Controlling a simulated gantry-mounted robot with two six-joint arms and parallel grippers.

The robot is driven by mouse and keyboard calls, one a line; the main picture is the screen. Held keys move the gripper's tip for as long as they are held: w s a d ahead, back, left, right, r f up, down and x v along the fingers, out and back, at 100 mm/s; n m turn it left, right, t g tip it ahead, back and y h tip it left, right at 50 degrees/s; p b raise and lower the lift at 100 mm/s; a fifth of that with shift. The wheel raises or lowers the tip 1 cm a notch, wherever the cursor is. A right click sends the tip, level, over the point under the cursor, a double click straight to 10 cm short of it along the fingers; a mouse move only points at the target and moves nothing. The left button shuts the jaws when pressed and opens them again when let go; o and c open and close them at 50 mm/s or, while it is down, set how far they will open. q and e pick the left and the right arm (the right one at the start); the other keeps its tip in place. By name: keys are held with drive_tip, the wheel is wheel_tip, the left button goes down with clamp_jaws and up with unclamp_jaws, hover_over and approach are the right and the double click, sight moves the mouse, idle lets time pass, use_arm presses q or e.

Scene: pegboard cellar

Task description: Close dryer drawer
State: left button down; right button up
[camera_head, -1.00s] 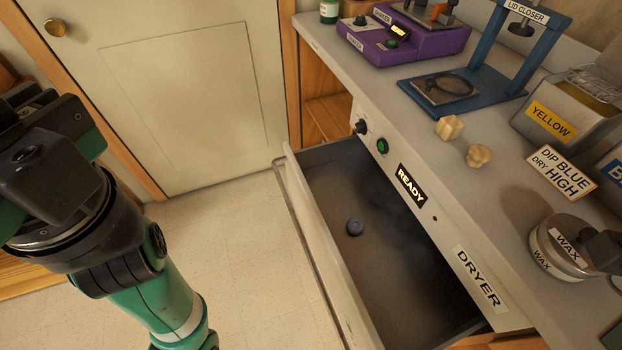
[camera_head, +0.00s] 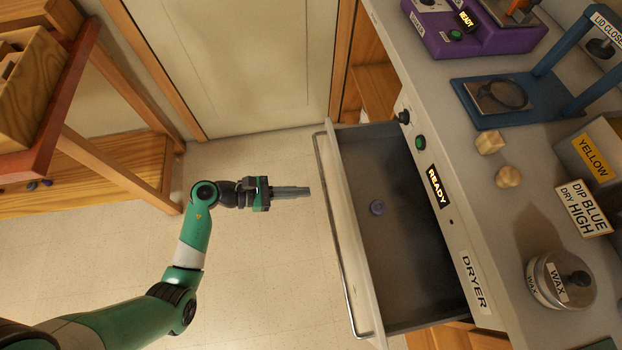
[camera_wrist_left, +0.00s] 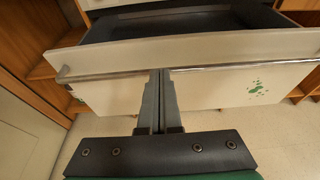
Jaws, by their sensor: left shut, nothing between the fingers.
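The dryer drawer (camera_head: 352,235) is pulled out from the bench front, under the DRYER label (camera_head: 474,283). My left gripper (camera_head: 308,191) is shut and empty, pointing at the drawer front with a small gap in the head view. In the left wrist view the shut fingers (camera_wrist_left: 160,72) point at the drawer front (camera_wrist_left: 200,50) near its handle. My right gripper is not in view.
A READY display (camera_head: 437,187), a green button (camera_head: 420,143) and a black knob (camera_head: 404,117) sit on the bench front. A wooden rack (camera_head: 75,110) stands at the left. The floor (camera_head: 260,270) before the drawer is clear. A wax pot (camera_head: 545,290) stands on the bench top.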

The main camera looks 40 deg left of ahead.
sight(341, 190)
use_arm(q)
drive_tip(key=b+x, duration=0.3)
drive_tip(key=x, duration=0.4)
drive_tip(key=shift+w+d+f, duration=0.15)
drive_tip(key=shift+w+d, duration=0.05)
drive_tip(key=shift+w, duration=0.05)
drive_tip(key=shift+w+d, duration=0.25)
drive_tip(key=shift+w, duration=0.1)
drive_tip(key=shift+w, duration=0.1)
